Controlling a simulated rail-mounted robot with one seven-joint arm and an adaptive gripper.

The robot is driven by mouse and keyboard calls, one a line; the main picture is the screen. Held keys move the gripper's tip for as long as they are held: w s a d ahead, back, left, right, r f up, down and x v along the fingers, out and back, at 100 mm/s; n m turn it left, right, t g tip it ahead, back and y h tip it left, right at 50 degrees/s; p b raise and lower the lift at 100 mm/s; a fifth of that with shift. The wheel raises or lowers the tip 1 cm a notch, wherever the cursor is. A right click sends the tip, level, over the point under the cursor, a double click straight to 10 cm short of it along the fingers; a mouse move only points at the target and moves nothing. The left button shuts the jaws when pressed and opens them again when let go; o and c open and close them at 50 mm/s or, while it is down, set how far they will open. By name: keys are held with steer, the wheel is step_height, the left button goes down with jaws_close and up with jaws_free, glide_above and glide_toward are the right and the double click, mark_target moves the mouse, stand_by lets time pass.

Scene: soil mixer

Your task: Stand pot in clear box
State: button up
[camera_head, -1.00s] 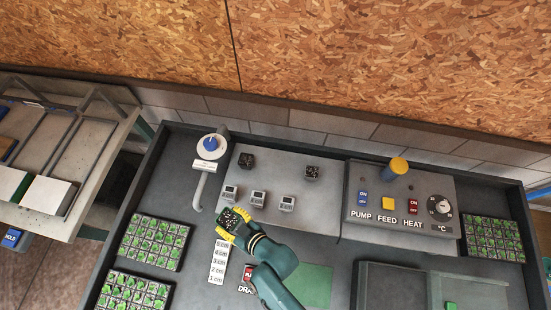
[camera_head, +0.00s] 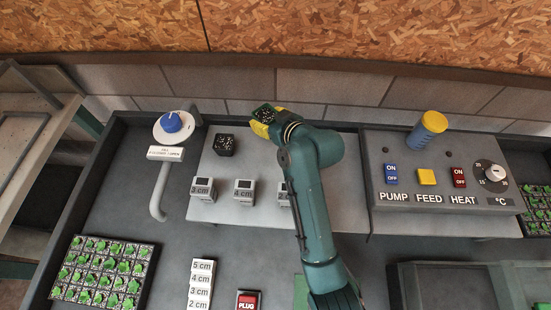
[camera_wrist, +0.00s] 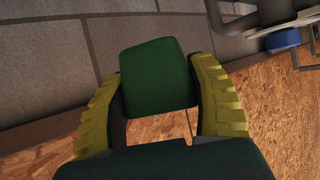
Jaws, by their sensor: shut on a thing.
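In the wrist view the pot's green face (camera_wrist: 158,75) sits between the two yellow fingers (camera_wrist: 160,105). The clear box (camera_head: 400,292) is at the lower right, partly cut off by the picture's edge, well apart from my gripper. Its floor is mostly out of view.
A control box (camera_head: 440,180) stands right, a seedling tray (camera_head: 103,272) left. My arm hides part of the panel.

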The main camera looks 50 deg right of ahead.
mark_target(268, 146)
step_height(268, 146, down, 10)
steer(key=shift+r+b, duration=0.1)
steer(key=shift+b, duration=1.05)
steer(key=shift+f, duration=0.3)
steer(key=o, duration=0.9)
steer(key=shift+r, duration=0.1)
steer(key=shift+o, duration=0.2)
